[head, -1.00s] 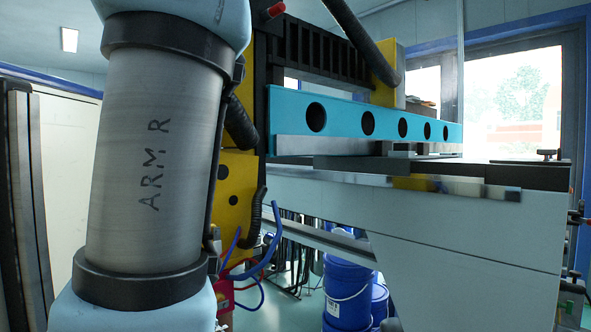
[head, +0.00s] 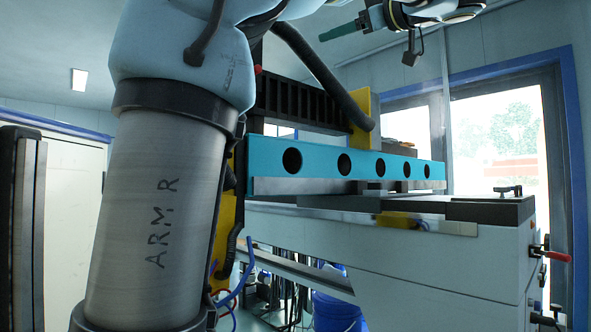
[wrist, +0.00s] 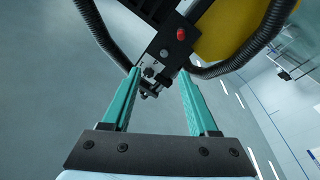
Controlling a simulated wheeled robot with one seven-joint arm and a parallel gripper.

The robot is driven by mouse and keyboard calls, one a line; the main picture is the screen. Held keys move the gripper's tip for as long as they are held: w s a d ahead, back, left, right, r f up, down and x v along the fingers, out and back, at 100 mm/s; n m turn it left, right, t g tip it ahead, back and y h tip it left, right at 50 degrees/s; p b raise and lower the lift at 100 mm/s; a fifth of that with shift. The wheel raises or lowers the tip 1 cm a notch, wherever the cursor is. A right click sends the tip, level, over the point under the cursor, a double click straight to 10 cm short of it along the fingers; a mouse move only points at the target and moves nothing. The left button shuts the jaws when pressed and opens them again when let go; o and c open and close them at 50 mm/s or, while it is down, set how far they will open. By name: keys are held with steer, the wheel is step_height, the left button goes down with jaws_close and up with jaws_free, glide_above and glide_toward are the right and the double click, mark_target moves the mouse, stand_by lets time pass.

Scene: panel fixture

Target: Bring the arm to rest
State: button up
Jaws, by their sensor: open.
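My gripper (wrist: 160,74) is open and empty in the wrist view, its two teal fingers well apart. Behind the fingers there, a dark bracket with a red knob (wrist: 181,34) shows; I cannot tell how far it is from the fingertips. In the head view my gripper (head: 325,36) is high at the top right of centre, with a teal finger pointing left. It is above the teal beam with round holes (head: 325,161) and apart from it. My arm, marked ARM R, fills the left side. Part of the arm is cut off by the top edge.
The beam sits over a white machine bed (head: 420,265) with a red-handled lever (head: 557,256) at its right end. A black hose (head: 318,75) hangs behind the beam. A blue bucket (head: 335,312) stands below. The air right of the hose looks clear.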

steer(key=w+d+f+m+t+h, duration=0.35)
steer(key=w+f+m+h, duration=0.2)
steer(key=w, duration=0.25)
steer(key=w+d+f+m+t+h, duration=0.35)
steer(key=w+f+m+h, duration=0.2)
steer(key=w+m, duration=0.2)
steer(key=w+a+f+m+g+h, duration=0.2)
steer(key=f+g+h, duration=0.1)
steer(key=f, duration=0.9)
steer(key=w+a+f+m+g+h, duration=0.1)
steer(key=w+f+m+g+h, duration=0.2)
steer(key=f, duration=0.8)
steer(key=s+a+f+g+y, duration=0.1)
steer(key=s+a+f+g, duration=0.1)
steer(key=f, duration=0.4)
steer(key=s+a+f+g, duration=0.2)
steer(key=f, duration=0.3)
steer(key=s+a+f+n+g+y, duration=0.1)
steer(key=s+a+f+g, duration=0.4)
steer(key=s+a+f, duration=0.3)
steer(key=s+a+f+n+g+y, duration=0.1)
steer(key=s+a+f+g, duration=0.4)
steer(key=s+f, duration=0.9)
steer(key=a+y, duration=0.1)
steer(key=a, duration=0.1)
steer(key=shift+a+n+g, duration=0.4)
